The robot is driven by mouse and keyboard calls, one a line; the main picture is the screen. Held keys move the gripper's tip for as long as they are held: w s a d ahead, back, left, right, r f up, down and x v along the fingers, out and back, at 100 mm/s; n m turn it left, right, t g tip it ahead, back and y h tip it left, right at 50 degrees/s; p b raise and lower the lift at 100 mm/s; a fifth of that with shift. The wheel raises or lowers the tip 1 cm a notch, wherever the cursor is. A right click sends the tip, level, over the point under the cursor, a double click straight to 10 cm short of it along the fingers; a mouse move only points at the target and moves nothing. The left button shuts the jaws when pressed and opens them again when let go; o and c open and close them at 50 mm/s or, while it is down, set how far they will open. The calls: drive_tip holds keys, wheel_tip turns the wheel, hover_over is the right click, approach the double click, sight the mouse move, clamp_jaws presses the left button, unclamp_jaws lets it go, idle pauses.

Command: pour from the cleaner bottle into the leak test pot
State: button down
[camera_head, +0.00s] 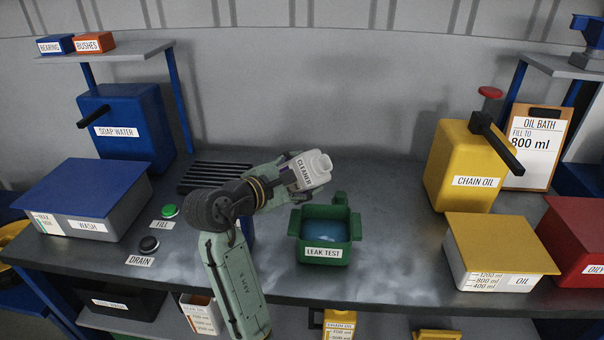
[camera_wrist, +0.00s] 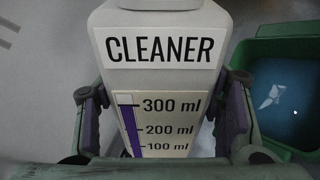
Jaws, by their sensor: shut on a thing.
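My gripper (camera_wrist: 163,120) is shut on the white cleaner bottle (camera_head: 311,169), with a finger on each side of it. In the wrist view the bottle (camera_wrist: 160,75) shows its CLEANER label and a scale marked 100, 200 and 300 ml. A purple strip runs along the left of the scale. In the head view the bottle is tilted, its neck end toward the right, above and near the left back of the leak test pot. The green leak test pot (camera_head: 325,225) stands on the bench with bluish liquid inside. Its rim (camera_wrist: 270,50) shows at the right of the wrist view.
A blue-lidded wash box (camera_head: 85,200), a soap water dispenser (camera_head: 127,120) and FILL (camera_head: 169,211) and DRAIN (camera_head: 149,244) buttons are left. A yellow chain oil dispenser (camera_head: 462,167) and oil box (camera_head: 497,250) are right. Bench space right of the pot is clear.

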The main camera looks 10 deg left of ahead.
drive_tip(key=shift+w+a+f+m+t+y, duration=0.15)
drive_tip(key=shift+a+f+m+t+y, duration=0.15)
drive_tip(key=shift+m, duration=0.4)
drive_tip(key=shift+w+a+f+m+t+y, duration=0.1)
drive_tip(key=shift+f+m+y, duration=0.2)
drive_tip(key=shift+m, duration=0.4)
idle(1.4)
drive_tip(key=shift+w+a+f+m+t+b, duration=0.15)
drive_tip(key=shift+f+m+t+b, duration=0.15)
drive_tip(key=shift+f+m+b, duration=0.65)
idle(1.7)
drive_tip(key=shift+p, duration=0.35)
